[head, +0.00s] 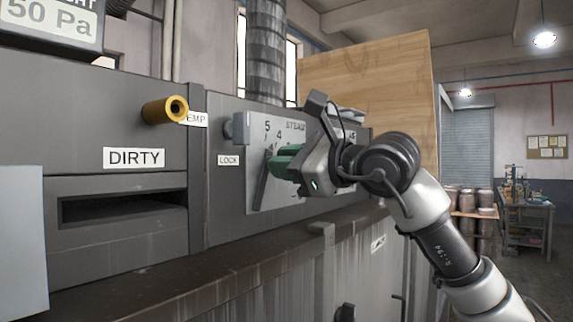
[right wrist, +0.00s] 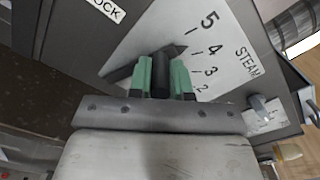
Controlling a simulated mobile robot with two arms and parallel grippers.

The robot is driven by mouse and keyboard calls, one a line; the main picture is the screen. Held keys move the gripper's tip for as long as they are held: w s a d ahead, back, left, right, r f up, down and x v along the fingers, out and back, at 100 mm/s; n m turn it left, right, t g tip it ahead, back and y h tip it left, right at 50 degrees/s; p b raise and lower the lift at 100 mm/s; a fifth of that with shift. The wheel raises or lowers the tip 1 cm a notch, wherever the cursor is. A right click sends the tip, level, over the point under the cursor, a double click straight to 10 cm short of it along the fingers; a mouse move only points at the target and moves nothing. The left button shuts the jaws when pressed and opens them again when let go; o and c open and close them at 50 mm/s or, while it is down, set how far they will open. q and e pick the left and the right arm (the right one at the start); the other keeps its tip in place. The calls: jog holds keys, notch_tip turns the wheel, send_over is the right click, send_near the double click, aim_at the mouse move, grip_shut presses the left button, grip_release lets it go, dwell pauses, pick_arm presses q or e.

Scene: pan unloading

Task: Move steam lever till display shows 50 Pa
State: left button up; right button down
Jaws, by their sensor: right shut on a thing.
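The display (head: 52,22) at the top left of the head view reads 50 Pa. The steam lever (head: 261,186) is dark and sits on a pale, numbered steam dial plate (head: 293,207). My right gripper (head: 278,158), with green fingertips, is shut on the lever's dark knob. In the right wrist view the knob (right wrist: 160,76) is between the two green fingers, and the lever's pointed end (right wrist: 178,50) lies near the marks by 4 and 5. The gripper hides part of the dial. My left gripper is not in view.
A yellow-ended handle (head: 166,110) sticks out above the DIRTY label (head: 134,157). A LOCK label (head: 228,160) is left of the dial. A ledge (head: 150,285) runs below the panel. A wooden board (head: 365,75) stands behind.

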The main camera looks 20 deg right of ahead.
jog(key=c, duration=1.1)
grip_release()
jog(key=shift+o, duration=0.2)
jog(key=shift+s, duration=0.1)
jog(key=shift+s+d+f+b, duration=0.1)
jog(key=shift+s+d+b, duration=0.15)
jog(key=shift+b, duration=0.1)
jog(key=b+v, duration=0.4)
jog(key=v, duration=0.6)
